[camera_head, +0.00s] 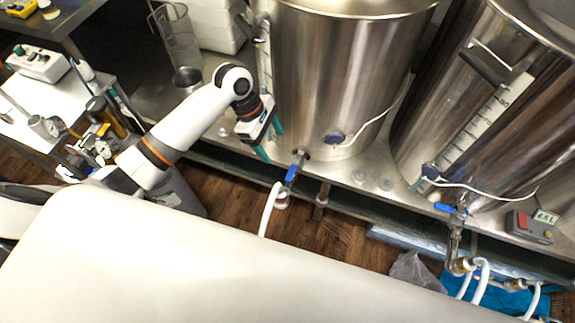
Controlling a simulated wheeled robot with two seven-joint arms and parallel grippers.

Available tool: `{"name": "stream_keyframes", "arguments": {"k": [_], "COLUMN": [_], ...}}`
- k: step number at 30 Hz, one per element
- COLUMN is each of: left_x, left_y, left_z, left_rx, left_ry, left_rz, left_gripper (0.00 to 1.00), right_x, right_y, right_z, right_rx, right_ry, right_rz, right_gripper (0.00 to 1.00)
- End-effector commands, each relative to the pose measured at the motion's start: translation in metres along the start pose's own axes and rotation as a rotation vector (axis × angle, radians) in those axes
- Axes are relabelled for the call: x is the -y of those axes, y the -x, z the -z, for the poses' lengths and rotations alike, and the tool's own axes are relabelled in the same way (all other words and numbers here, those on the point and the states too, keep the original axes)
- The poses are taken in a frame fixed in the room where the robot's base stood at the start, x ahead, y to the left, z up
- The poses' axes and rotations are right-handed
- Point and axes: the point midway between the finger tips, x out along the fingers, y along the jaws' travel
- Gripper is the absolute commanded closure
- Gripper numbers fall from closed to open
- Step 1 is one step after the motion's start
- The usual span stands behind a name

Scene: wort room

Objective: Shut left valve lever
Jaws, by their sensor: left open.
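The left valve (300,155) comes out low on the front of the left steel tank (345,75). Its blue lever (292,172) slopes down toward the white hose below it. My left gripper (270,140) is in front of the left tank's lower left side, up and to the left of the blue lever. Its teal fingers are apart with nothing seen between them, and they look clear of the lever. My right gripper is out of view.
A second steel tank (500,110) stands at right, with its own blue valve lever (450,209) and a digital display box (531,226). White hoses (268,210) hang below the valves. A cluttered side table (50,105) is at left. My white body covers the lower foreground.

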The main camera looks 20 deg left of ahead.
Motion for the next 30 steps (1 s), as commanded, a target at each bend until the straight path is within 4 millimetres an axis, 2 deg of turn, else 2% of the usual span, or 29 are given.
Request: {"name": "stream_keyframes", "arguments": {"k": [5,12,18,24,30], "left_x": [-0.001,-0.001,-0.001,-0.001,-0.001], "left_y": [-0.023,-0.072,-0.103,-0.116,-0.117], "left_z": [0.001,0.000,0.000,0.000,0.000], "left_rx": [-0.001,-0.001,-0.001,0.001,0.001], "left_ry": [0.006,0.006,0.006,0.005,0.004], "left_rz": [-0.007,-0.006,-0.004,-0.002,-0.001], "left_gripper": [0.25,0.25,0.25,0.25,0.25], "right_x": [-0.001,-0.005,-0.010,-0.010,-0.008], "right_y": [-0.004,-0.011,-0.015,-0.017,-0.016], "right_z": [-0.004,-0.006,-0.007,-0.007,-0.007], "right_rx": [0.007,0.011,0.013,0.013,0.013], "right_ry": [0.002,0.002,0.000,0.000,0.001], "right_rz": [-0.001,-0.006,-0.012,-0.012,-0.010], "right_gripper": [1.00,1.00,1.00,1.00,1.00]}}
